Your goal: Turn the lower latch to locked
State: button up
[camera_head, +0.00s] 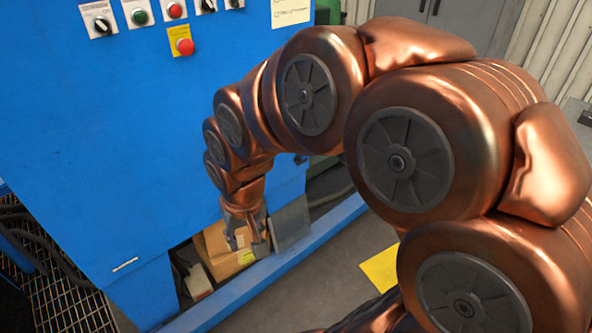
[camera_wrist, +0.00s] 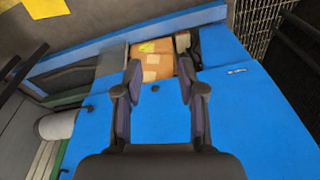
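The blue cabinet front (camera_head: 110,140) fills the left of the head view and the middle of the wrist view (camera_wrist: 250,120). A small dark fitting (camera_head: 300,158) sits near its right edge, just beyond my arm. In the wrist view, a small dark knob (camera_wrist: 155,88) shows on the blue face between my fingers, and another dark fitting (camera_wrist: 89,107) lies to the left. I cannot tell which is the lower latch, nor its turn. My gripper (camera_head: 246,246) points down in front of the cabinet's lower part. In the wrist view it (camera_wrist: 160,80) is open and empty, fingers wide apart.
A cardboard box (camera_head: 217,240) lies in an opening at the cabinet's bottom, behind a blue rail (camera_head: 290,262). A silver handle (camera_head: 125,265) is at lower left. Knobs and a red button (camera_head: 185,47) are above.

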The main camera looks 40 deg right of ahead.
jog(key=w+d+f+m+t+b, duration=0.35)
jog(key=w+d+f, duration=0.2)
jog(key=w, duration=0.35)
jog(key=w+d+f+m+t+b, duration=0.25)
jog(key=w+d+f+b, duration=0.3)
jog(key=w, duration=0.35)
jog(key=w+d+f+m+t+b, duration=0.25)
jog(key=w+d+f+b, duration=0.2)
jog(key=w+d, duration=0.4)
jog(key=m+t+h+b, duration=0.6)
jog(key=m+h+b, duration=0.1)
jog(key=m+b, duration=0.4)
send_near(302, 162)
jog(key=w+d+f, duration=0.1)
jog(key=w+d, duration=0.1)
jog(key=w, duration=0.1)
jog(key=shift+b+x, duration=0.85)
jog(key=shift+x, duration=2.8)
jog(key=shift+a+r, duration=0.1)
jog(key=shift+c, duration=0.2)
grip_shut()
